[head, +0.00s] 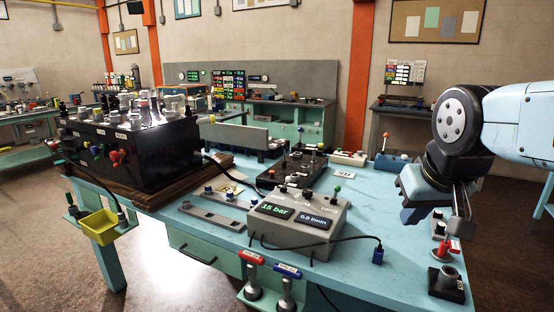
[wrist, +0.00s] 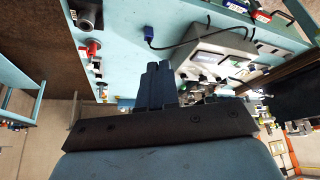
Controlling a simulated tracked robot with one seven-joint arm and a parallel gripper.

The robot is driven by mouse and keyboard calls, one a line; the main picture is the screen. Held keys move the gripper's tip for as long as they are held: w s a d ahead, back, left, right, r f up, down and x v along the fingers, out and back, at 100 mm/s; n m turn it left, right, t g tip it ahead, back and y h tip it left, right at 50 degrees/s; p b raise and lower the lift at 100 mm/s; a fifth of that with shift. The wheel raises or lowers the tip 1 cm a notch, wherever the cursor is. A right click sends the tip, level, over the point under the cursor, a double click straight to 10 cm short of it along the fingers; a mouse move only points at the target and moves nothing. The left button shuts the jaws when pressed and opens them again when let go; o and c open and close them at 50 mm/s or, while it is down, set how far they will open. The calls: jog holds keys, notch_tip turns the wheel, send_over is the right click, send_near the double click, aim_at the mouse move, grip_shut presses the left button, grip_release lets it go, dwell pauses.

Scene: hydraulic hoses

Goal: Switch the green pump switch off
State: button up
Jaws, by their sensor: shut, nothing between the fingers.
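The grey pump box (head: 298,222) stands on the blue bench, with displays reading 15 bar and 0.0 l/min. The green pump switch (head: 337,190) is a small lever with a green knob, standing upright on the box's right rear corner in the head view. My gripper (head: 411,214) is to the right of the box, above the bench and apart from the switch. In the wrist view my gripper (wrist: 158,72) has its dark blue fingers together and empty. The grey box (wrist: 222,52) shows beyond them, and I cannot make out the green knob there.
A red-handled valve (head: 447,247) and a dark fitting (head: 446,282) stand at the bench's right edge. A black cable runs to a blue plug (head: 378,255) before the box. A black unit (head: 132,150) stands left. Bare bench lies between box and gripper.

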jog(key=shift+o, duration=0.6)
jog(key=shift+s+r, duration=0.1)
jog(key=o, duration=0.7)
jog(key=w, duration=0.4)
jog(key=w+a+r+n, duration=0.1)
jog(key=w, duration=0.3)
jog(key=w+r+n, duration=0.1)
jog(key=w, duration=0.3)
jog(key=shift+a+r, duration=0.15)
jog(key=shift+a, duration=0.1)
jog(key=shift+c, duration=0.2)
jog(key=n+g+y, duration=0.1)
jog(key=n, duration=0.3)
send_near(338, 187)
jog(key=x, duration=1.1)
jog(key=shift+w+d, duration=0.1)
jog(key=shift+c, duration=0.2)
grip_shut()
